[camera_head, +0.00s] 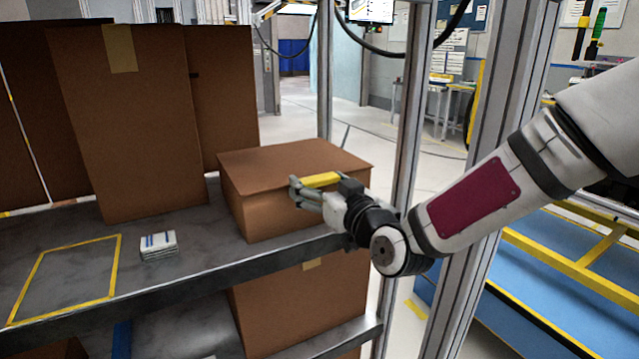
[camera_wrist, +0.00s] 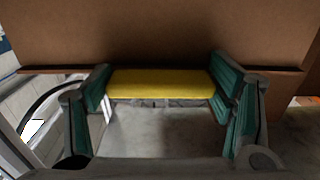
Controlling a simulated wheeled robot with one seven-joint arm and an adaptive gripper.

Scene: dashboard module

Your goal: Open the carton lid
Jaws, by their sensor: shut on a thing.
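The brown carton (camera_head: 268,210) stands on the grey shelf, and its flat lid (camera_head: 290,160) looks down, lying across the top. A yellow tab (camera_head: 321,180) sits at the lid's front right edge. In the wrist view the yellow tab (camera_wrist: 160,84) spans the space between the green-padded fingers, just under the brown lid (camera_wrist: 160,38). My gripper (camera_head: 317,189) is shut on the yellow tab, reaching in from the right. It also shows in the wrist view (camera_wrist: 162,92). The carton's inside is hidden.
Tall brown cartons (camera_head: 125,120) stand behind and left of the carton. A small white packet (camera_head: 158,245) lies on the grey shelf (camera_head: 200,265), near a yellow taped outline (camera_head: 65,280). Metal posts (camera_head: 402,130) rise close to my arm. Another carton (camera_head: 300,305) sits below.

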